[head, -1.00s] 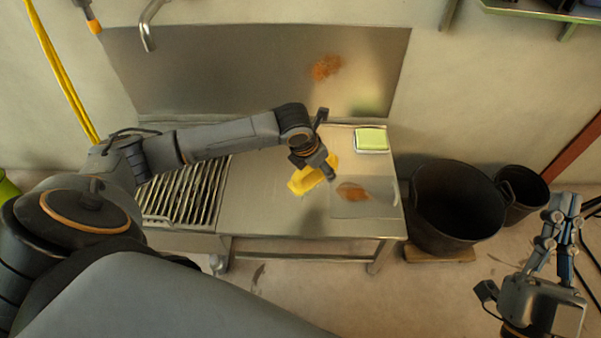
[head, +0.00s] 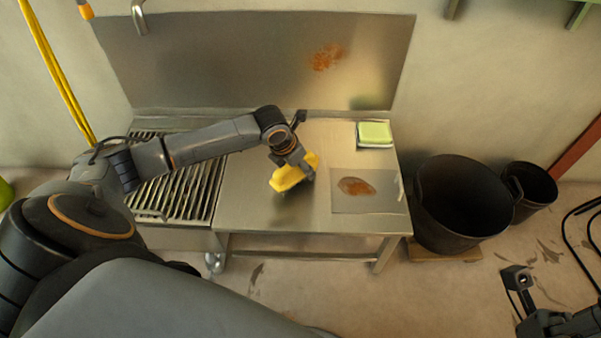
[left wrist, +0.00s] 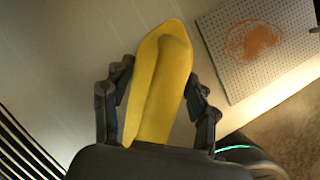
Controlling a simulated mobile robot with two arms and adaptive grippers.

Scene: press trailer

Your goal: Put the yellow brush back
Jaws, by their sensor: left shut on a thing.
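The yellow brush (head: 284,180) is a long yellow block held in my left gripper (head: 303,168), over the middle of the steel table (head: 250,195). A dark shadow shows on the table below it, so it appears raised. In the left wrist view, the brush (left wrist: 165,75) lies lengthwise between the two fingers of my left gripper (left wrist: 158,105), which are shut on its sides. The underside of the brush is hidden. Only part of my right gripper's body shows at the lower right corner of the head view; its fingertips are not seen.
A perforated plate (head: 384,199) with a rusty stain lies at the table's right. A slatted rack (head: 182,195) is at the left. Black bins (head: 445,235) stand right of the table. The front middle of the table is clear.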

